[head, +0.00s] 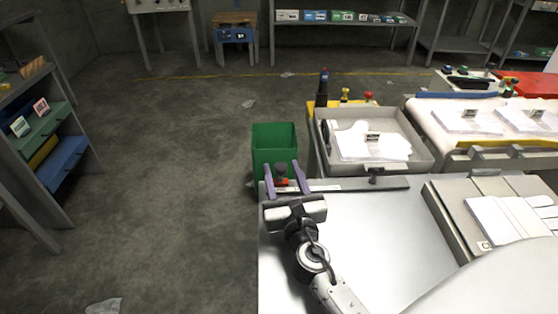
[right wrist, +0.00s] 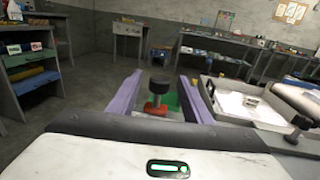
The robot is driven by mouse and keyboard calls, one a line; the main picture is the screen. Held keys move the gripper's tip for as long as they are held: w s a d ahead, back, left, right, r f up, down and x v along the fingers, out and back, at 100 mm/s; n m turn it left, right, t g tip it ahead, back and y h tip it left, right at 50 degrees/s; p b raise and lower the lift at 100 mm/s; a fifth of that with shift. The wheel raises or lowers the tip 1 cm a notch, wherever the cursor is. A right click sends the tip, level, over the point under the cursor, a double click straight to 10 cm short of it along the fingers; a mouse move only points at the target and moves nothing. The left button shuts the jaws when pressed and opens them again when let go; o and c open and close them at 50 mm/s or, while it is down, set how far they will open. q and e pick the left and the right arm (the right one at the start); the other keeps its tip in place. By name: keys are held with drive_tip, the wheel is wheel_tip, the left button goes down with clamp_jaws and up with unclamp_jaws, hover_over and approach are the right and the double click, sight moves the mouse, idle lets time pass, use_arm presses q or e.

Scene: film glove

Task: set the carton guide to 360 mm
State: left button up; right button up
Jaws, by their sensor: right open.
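A dark knob with a red base (head: 281,173) stands near the left end of a dark rail (head: 390,183) at the back edge of the grey table; I take it to be part of the carton guide. My right gripper (head: 281,166) is open, its purple fingers on either side of the knob. In the right wrist view, the knob (right wrist: 160,83) shows between the fingers (right wrist: 160,76), with gaps on both sides. A white strip (head: 325,188) lies along the rail; its markings are too small to read. My left gripper is out of view.
A green bin (head: 275,137) stands just behind the knob. A grey tray (head: 422,160) with white items is behind the rail, with a second dark knob (head: 375,175) at its front. Grey panels (head: 455,205) with a white glove shape lie right. The table's middle (head: 370,235) is clear.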

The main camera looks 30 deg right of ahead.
sight(282, 172)
drive_tip(key=shift+v, duration=2.4)
